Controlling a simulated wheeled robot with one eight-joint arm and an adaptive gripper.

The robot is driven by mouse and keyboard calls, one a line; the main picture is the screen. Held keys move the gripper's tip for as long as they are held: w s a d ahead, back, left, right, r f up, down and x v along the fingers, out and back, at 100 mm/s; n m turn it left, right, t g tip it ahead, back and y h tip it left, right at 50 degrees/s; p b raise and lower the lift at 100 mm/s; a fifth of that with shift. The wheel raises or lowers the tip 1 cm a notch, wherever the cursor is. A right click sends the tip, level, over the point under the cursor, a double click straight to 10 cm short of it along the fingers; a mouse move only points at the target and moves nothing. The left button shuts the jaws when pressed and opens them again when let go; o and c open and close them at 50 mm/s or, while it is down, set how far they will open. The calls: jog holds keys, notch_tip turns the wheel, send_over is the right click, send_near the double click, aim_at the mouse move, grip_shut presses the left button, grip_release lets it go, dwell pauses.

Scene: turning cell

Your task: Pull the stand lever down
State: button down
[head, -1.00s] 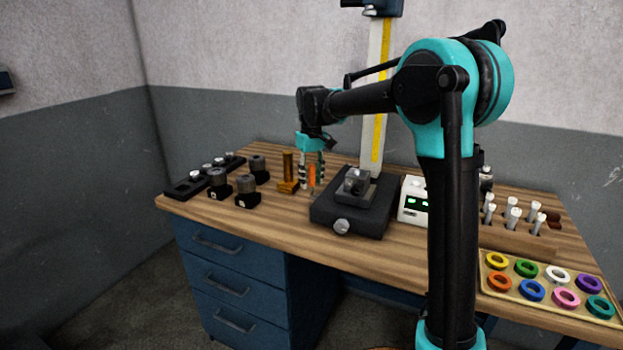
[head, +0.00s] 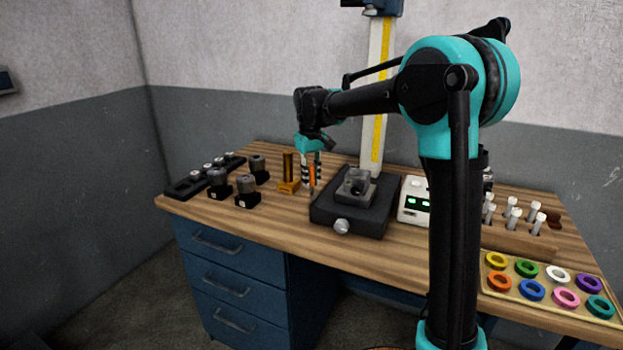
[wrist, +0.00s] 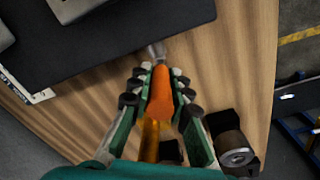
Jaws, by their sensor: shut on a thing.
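The stand has a black base (head: 349,214), a pale column with a yellow scale (head: 377,100) and a dark block (head: 372,7) at the top, cut by the frame. A silver knob (head: 341,227) sits on the base's front. I cannot make out a lever on it. My gripper (head: 312,182) points down just left of the base, shut on an orange handle (head: 312,175). In the wrist view the orange handle (wrist: 160,92) lies between the fingertips, with a grey metal end beyond them near the base's edge. I cannot tell whether this is the lever or a separate tool.
A brass holder (head: 288,186) with a post stands close left of my gripper. Dark blocks with cylinders (head: 246,190) stand further left. A white box with green displays (head: 414,203), capped vials (head: 512,213) and a tray of coloured rings (head: 545,300) are to the right.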

jog(key=s+t+h, duration=0.1)
jog(key=t, duration=0.1)
jog(key=s+a+f+t+h, duration=0.1)
jog(key=s+t, duration=0.1)
jog(key=t, duration=0.1)
jog(key=s+f+t, duration=0.1)
jog(key=t, duration=0.1)
jog(key=shift+s+a+t+h, duration=0.25)
jog(key=shift+a+t+h, duration=0.05)
jog(key=shift+a+h, duration=0.1)
jog(key=f+t, duration=0.1)
jog(key=s+t+h, duration=0.1)
jog(key=t, duration=0.1)
jog(key=shift+s+a+f, duration=0.15)
jog(key=shift+a+f, duration=0.05)
jog(key=shift+f, duration=0.2)
jog(key=shift+s+a+f+t+h, duration=0.1)
jog(key=shift+f+t+h, duration=0.2)
jog(key=shift+t, duration=0.35)
jog(key=shift+s+d+f+t+h, duration=0.15)
jog(key=shift+f+t, duration=0.25)
jog(key=shift+t, duration=0.3)
jog(key=shift+s+a+f+t+h, duration=0.15)
jog(key=shift+f+t+h, duration=0.15)
jog(key=shift+t, duration=0.35)
jog(key=shift+f, duration=0.1)
jog(key=c, duration=1.4)
grip_release()
